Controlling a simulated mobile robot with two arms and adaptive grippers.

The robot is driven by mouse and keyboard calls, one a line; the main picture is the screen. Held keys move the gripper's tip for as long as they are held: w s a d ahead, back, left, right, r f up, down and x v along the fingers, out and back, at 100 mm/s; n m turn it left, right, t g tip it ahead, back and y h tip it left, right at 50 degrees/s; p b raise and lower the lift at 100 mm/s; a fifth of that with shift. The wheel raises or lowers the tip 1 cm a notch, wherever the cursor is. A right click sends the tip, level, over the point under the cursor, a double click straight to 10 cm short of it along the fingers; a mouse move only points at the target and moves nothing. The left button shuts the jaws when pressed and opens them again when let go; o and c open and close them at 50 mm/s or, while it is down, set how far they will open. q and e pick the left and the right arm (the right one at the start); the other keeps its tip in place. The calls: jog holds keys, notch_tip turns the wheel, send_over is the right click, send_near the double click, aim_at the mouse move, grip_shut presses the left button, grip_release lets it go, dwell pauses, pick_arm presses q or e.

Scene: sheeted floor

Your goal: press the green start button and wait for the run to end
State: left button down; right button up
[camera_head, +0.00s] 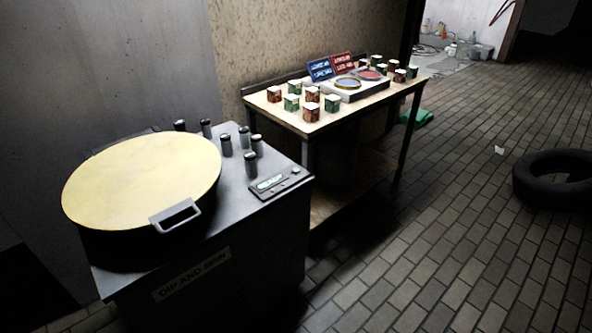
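A grey machine (215,252) labelled "DIP AND SPIN" stands at the left. A round pale yellow lid (140,180) with a handle (176,216) at its front covers its drum. A small dark control panel (283,184) lies at the right front corner of the machine's top. It carries a lit greenish display (270,182) and a small greenish button (296,171) at its right end. The display's text is too small to read. Neither of my grippers is in view, and nothing touches the panel.
Several dark cylinders (251,164) stand on the machine top between lid and panel. Behind, a table (285,110) holds several red and green boxes, a scale-like unit (354,92) and blue and red signs. A tyre (555,180) lies at right. The tiled floor between is mostly clear.

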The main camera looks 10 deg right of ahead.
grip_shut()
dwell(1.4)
